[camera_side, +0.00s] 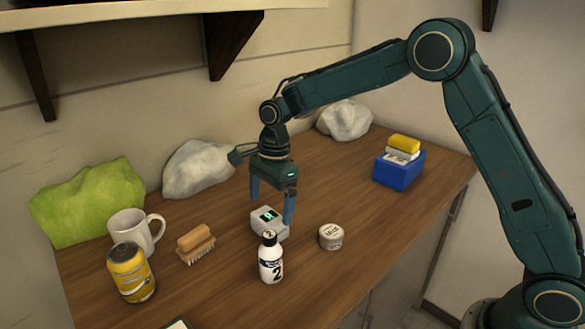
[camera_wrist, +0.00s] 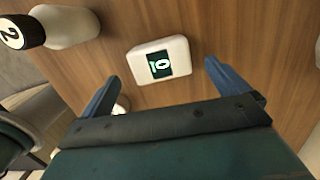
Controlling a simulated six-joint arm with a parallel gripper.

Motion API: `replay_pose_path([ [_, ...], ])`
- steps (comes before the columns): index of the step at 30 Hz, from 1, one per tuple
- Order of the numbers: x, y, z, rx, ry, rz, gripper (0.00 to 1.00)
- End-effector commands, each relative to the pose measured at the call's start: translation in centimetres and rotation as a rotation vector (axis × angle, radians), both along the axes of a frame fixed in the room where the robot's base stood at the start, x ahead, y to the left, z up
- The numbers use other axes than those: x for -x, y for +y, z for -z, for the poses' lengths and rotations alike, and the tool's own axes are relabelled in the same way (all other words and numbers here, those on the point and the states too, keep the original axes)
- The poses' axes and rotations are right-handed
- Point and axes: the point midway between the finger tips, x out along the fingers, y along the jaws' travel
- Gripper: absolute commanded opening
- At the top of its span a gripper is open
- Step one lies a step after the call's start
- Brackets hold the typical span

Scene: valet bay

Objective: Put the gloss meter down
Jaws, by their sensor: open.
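The gloss meter (camera_side: 269,222) is a small pale box with a dark display. It sits on the wooden counter behind the white bottle marked 2. In the wrist view the gloss meter (camera_wrist: 159,60) lies flat with its green-lit display facing up, beyond my fingertips. My gripper (camera_side: 272,208) is above the meter in the side view, its blue fingers spread apart. In the wrist view my gripper (camera_wrist: 160,82) is open, with nothing held between the fingers. Part of the meter's far side is hidden in the side view.
The white bottle (camera_side: 271,262) stands close in front of the meter, and a round tin (camera_side: 331,237) to its right. A brush (camera_side: 195,243), mug (camera_side: 133,230) and yellow can (camera_side: 130,273) stand left. A blue bin (camera_side: 399,171) is at right. Cloths line the wall.

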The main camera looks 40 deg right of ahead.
Motion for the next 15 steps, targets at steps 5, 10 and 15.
replay_pose_path([
  [5, -0.1, -0.4, -3.1, -0.001, -0.004, 0.0, 0.99],
  [10, 0.0, -0.6, -5.5, -0.001, -0.003, 0.0, 0.99],
  [15, 0.0, -0.8, -6.9, 0.0, -0.002, -0.001, 0.99],
])
